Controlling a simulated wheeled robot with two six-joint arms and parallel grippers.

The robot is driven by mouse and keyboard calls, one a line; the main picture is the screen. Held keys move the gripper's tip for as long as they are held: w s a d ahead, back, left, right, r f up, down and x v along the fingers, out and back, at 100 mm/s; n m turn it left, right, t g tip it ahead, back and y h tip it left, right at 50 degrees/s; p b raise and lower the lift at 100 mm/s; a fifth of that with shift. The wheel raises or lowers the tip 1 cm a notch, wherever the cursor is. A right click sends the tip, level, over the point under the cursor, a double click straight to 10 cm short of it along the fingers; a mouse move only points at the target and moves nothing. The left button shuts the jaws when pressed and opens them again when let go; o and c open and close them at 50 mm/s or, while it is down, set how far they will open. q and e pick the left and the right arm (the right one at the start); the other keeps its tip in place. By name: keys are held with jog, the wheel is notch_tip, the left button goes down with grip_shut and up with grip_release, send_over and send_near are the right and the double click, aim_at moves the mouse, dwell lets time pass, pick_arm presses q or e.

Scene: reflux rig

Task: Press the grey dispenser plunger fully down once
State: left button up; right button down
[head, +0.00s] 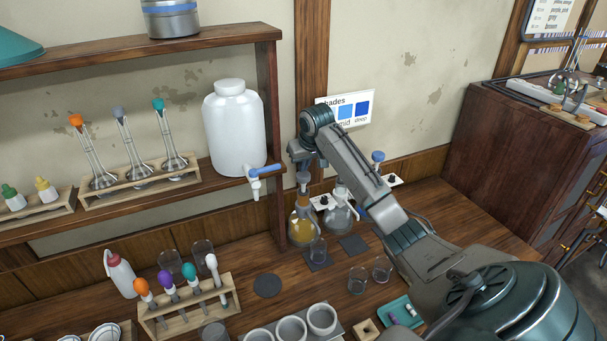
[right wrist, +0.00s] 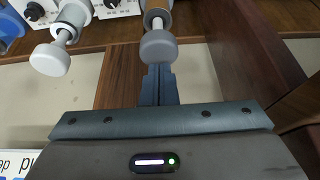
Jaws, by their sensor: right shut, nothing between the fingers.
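My right gripper (head: 303,172) reaches in from the right and points down above the amber flask (head: 302,228). In the right wrist view its fingers (right wrist: 158,72) are shut and empty. Their tips are close to a round grey plunger knob (right wrist: 159,46) on a pale stem; I cannot tell whether they touch it. A second, paler knob (right wrist: 50,58) stands to its left in that view. In the head view the knob under the gripper is mostly hidden by the gripper. A clear flask (head: 340,218) stands to the right of the amber one. My left gripper is not in view.
A blue-topped piece (head: 378,156) stands behind my right forearm. A white jug (head: 234,130) with a blue-handled tap (head: 262,170) is on the shelf to the left. Glass beakers (head: 357,280), a rack of droppers (head: 190,308) and cups (head: 321,319) stand in front on the bench.

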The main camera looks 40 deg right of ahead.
aim_at(305, 176)
jog(key=shift+f, duration=2.55)
jog(key=shift+r+p, duration=0.4)
jog(key=shift+r, duration=2.35)
jog(key=shift+r, duration=0.1)
